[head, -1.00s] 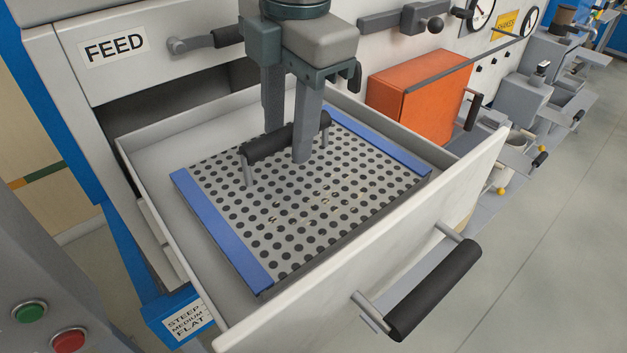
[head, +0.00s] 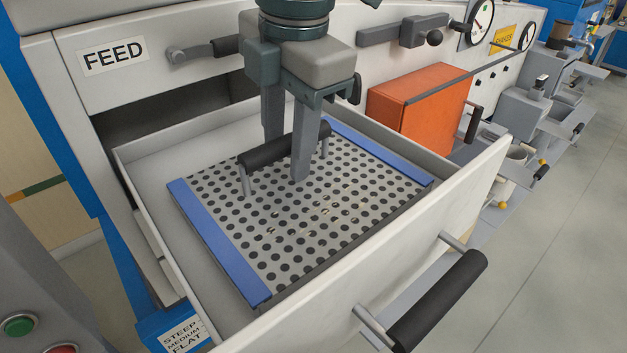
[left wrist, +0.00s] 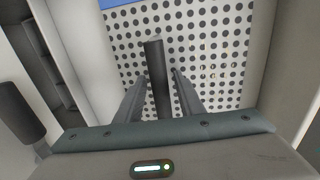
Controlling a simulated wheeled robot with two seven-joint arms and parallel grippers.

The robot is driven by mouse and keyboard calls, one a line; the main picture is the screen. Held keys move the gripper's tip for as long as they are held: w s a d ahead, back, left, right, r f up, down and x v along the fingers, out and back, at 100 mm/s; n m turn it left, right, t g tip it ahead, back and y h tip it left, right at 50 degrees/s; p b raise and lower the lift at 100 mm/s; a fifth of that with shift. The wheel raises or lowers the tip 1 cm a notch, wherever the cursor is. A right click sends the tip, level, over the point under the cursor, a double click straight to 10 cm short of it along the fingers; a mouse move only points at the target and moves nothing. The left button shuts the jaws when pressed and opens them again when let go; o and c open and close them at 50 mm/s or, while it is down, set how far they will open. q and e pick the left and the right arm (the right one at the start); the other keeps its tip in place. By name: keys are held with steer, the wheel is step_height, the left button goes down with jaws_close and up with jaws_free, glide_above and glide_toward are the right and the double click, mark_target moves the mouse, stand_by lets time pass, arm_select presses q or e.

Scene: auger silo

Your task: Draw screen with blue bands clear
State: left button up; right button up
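The perforated screen (head: 335,206) with blue bands (head: 215,240) along two opposite edges lies inside the open drawer (head: 440,226) of the FEED machine. A black bar handle (head: 262,153) stands on two posts on the screen; it also shows in the left wrist view (left wrist: 156,62). My left gripper (head: 286,160) points down over the handle, one finger on each side of it. In the left wrist view the fingers (left wrist: 161,78) look open around the bar, with a small gap at the right finger. The far fingertip is hidden behind the handle in the head view. My right gripper is not in view.
The drawer front has a large black handle (head: 438,300). An orange box (head: 420,104) stands just behind the drawer's right wall. A STEEP/MEDIUM/FLAT label (head: 184,337) sits below left. Open floor (head: 560,250) lies at right.

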arm_select(q)
jaws_close()
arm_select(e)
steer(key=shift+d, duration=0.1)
arm_select(q)
steer(key=shift+r, duration=0.1)
steer(key=shift+r, duration=0.5)
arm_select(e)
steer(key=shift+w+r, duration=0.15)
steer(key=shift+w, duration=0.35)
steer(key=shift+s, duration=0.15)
